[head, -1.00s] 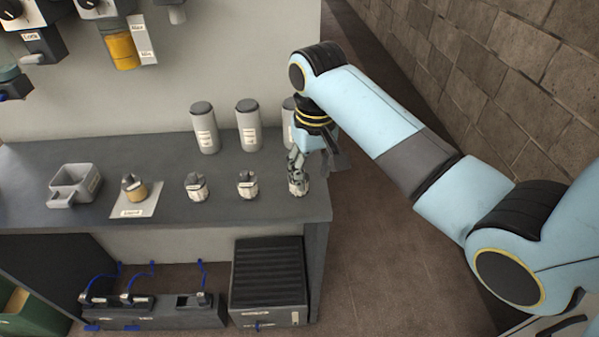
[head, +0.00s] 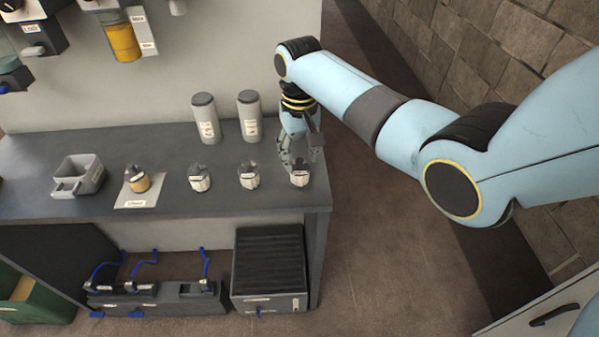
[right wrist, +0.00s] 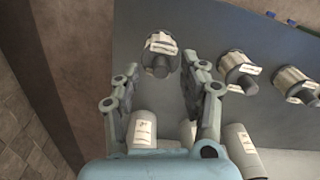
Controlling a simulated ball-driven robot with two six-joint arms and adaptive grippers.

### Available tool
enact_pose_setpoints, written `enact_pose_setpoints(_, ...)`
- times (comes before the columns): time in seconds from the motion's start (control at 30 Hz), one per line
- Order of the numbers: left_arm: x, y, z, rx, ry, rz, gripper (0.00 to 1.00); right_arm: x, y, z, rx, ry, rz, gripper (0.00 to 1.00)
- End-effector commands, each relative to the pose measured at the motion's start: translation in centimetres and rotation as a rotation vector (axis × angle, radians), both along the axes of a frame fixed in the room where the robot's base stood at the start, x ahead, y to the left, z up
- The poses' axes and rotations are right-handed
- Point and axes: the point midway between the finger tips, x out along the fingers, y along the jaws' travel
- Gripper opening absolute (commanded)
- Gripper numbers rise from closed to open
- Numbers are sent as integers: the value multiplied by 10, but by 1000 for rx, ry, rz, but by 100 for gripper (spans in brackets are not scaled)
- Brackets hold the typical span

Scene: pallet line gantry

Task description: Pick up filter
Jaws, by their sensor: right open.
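Three small metal units with white labels, which look like the filters, stand in a row on the grey bench. The rightmost filter (head: 299,176) is near the bench's right end, below my right gripper (head: 297,160). In the right wrist view, the same filter (right wrist: 160,50) shows just beyond the open fingertips of my right gripper (right wrist: 164,78), with nothing held between them. The middle filter (head: 249,176) and the left filter (head: 199,178) stand apart to its left. Any contact between the fingers and the rightmost filter cannot be made out. My left gripper is out of view.
Tall grey canisters (head: 206,120) stand behind the row; my right arm hides one. A tan-bodied unit (head: 138,181) sits on a labelled sheet, with a grey open tray (head: 82,178) farther left. The bench (head: 230,203) ends just right of the rightmost filter.

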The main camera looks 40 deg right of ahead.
Motion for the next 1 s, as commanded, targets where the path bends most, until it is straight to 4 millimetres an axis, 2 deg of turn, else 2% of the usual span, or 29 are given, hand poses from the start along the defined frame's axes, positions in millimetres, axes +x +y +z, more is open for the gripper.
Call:
enact_pose_setpoints(0.1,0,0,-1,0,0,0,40,0,1,-12,1,1,0,44)
enact_pose_setpoints(0.33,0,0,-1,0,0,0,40,0,1,-13,0,-2,0,44)
enact_pose_setpoints(0.67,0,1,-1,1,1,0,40,0,1,-13,1,-1,0,2)
enact_pose_setpoints(1.0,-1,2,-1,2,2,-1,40,0,1,-13,0,-2,0,0)
